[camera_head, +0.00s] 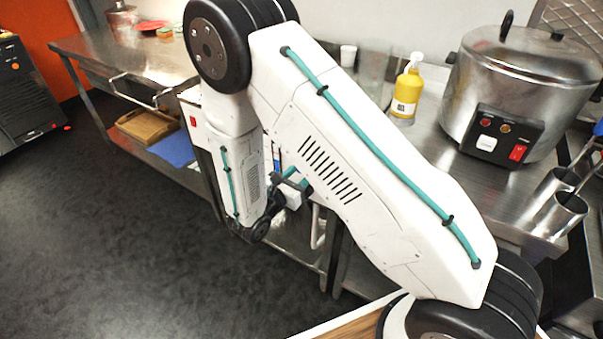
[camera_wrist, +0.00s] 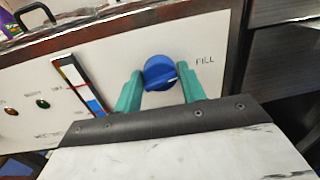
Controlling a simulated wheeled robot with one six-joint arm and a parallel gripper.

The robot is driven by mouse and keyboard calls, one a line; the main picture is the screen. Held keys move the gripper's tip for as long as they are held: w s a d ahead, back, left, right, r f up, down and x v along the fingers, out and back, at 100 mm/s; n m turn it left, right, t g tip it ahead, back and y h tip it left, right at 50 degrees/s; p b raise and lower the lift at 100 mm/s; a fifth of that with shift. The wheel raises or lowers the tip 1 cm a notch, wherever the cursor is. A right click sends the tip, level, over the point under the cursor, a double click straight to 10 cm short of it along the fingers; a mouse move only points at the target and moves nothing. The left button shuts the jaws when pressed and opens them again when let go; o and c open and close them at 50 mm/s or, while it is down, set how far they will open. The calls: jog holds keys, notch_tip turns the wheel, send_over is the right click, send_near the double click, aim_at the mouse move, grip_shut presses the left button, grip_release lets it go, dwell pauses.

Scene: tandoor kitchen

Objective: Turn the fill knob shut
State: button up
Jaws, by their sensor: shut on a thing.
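The fill knob (camera_wrist: 158,73) is a round blue knob on a pale panel (camera_wrist: 105,58), with the word FILL printed to its right in the wrist view. My gripper (camera_wrist: 162,85) has teal fingers, one on each side of the knob, and is shut on it. The knob's lower part is partly hidden by my gripper. In the head view my arm hangs down before the counter, and the knob is hidden there.
The steel counter (camera_head: 425,150) holds a yellow pump bottle (camera_head: 406,92) and a large steel cooker (camera_head: 515,85). Open floor (camera_head: 110,240) lies at left.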

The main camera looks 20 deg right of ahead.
jog(key=n, duration=0.4)
jog(key=shift+w+a+n, duration=0.1)
jog(key=shift+w+n, duration=0.05)
jog(key=shift+n, duration=0.25)
jog(key=n, duration=0.3)
jog(key=shift+f+n+t, duration=0.1)
jog(key=shift+n+t, duration=0.3)
jog(key=n, duration=0.4)
jog(key=shift+f+n, duration=0.1)
jog(key=shift+n, duration=0.2)
jog(key=shift+n+t, duration=0.3)
jog(key=shift+n, duration=1.3)
jog(key=shift+f, duration=0.1)
jog(key=o, duration=0.9)
jog(key=shift+a, duration=0.1)
